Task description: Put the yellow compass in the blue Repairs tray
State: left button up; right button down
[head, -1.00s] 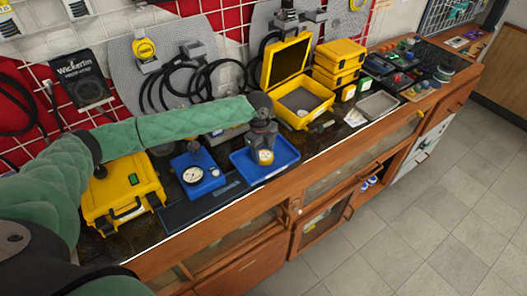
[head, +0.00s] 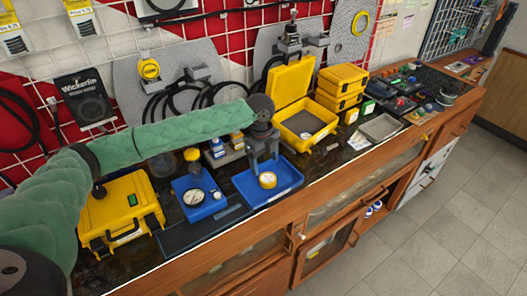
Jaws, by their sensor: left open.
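The yellow compass (head: 267,180), round with a pale face, rests inside the blue Repairs tray (head: 290,180) on the bench, near the tray's middle. My left gripper (head: 264,163) is open and empty just above the compass, its fingers pointing down. A small gap seems to show between the fingertips and the compass. My right gripper is not in the picture.
Left of the tray are a blue block with a white-faced gauge (head: 193,197) and a yellow case (head: 122,211). The bench's front edge runs close to the blue tray.

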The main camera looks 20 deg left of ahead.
aim_at(263, 175)
pick_arm(q)
jog(key=shift+w+a+r+b, duration=0.15)
jog(key=shift+r+b, duration=0.25)
jog(key=shift+r, duration=1.1)
jog(key=shift+a+r+b, duration=0.15)
jog(key=shift+r+b, duration=0.25)
jog(key=shift+r, duration=1.05)
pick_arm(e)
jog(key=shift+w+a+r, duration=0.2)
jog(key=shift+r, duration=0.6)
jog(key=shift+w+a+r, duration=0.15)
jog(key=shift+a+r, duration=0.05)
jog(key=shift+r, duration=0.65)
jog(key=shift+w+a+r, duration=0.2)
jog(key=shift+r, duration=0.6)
